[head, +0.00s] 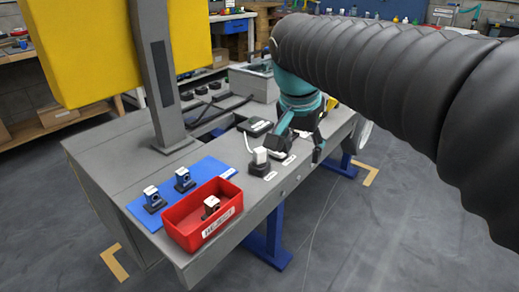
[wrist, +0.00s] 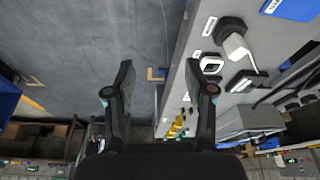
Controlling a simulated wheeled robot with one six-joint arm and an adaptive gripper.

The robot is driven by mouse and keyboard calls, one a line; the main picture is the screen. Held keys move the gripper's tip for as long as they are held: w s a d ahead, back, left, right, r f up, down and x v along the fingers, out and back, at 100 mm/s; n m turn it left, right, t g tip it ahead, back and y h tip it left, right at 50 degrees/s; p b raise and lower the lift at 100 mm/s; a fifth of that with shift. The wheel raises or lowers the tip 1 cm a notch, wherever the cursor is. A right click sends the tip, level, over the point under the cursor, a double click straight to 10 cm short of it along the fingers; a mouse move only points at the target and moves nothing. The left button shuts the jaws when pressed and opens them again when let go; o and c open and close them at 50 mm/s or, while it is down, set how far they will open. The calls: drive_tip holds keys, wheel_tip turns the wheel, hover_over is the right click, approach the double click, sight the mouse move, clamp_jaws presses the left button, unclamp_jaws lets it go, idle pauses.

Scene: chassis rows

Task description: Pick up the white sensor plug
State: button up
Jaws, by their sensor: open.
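A white plug-like block (head: 260,155) stands upright in a black base on the grey bench, just left of my gripper (head: 297,152) in the head view. In the wrist view this white block (wrist: 236,46) is up and to the right of the fingers. A second dark piece with a white top (wrist: 211,65) sits close beyond the right finger; in the head view a finger partly hides it. My gripper (wrist: 160,94) is open and empty, with floor showing between its fingers, over the bench's front edge. I cannot tell for certain which white piece is the sensor plug.
A red tray (head: 180,236) holding a white-topped part stands at the bench's near end. A blue mat (head: 214,166) carries two similar parts. A dark box (head: 255,126) with a cable lies behind the white block. A grey post (head: 155,75) rises from the bench.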

sight(259, 150)
drive_tip(key=w+a+r+m+h+p, duration=0.1)
drive_tip(key=w+a+r+m+h, duration=0.3)
drive_tip(key=w+a, duration=0.7)
drive_tip(key=shift+m+g+y, duration=0.4)
drive_tip(key=shift+m+y, duration=0.4)
drive_tip(key=shift+y, duration=0.1)
drive_tip(key=f, duration=0.8)
drive_tip(key=shift+w+d+f, duration=0.3)
drive_tip(key=shift+d, duration=0.05)
drive_tip(key=shift+s+b+x, duration=0.15)
drive_tip(key=shift+s+x, duration=0.05)
drive_tip(key=shift+x, duration=1.1)
drive_tip(key=shift+s+b+x, duration=0.15)
drive_tip(key=shift+s+x, duration=0.05)
drive_tip(key=shift+x, duration=1.15)
clamp_jaws()
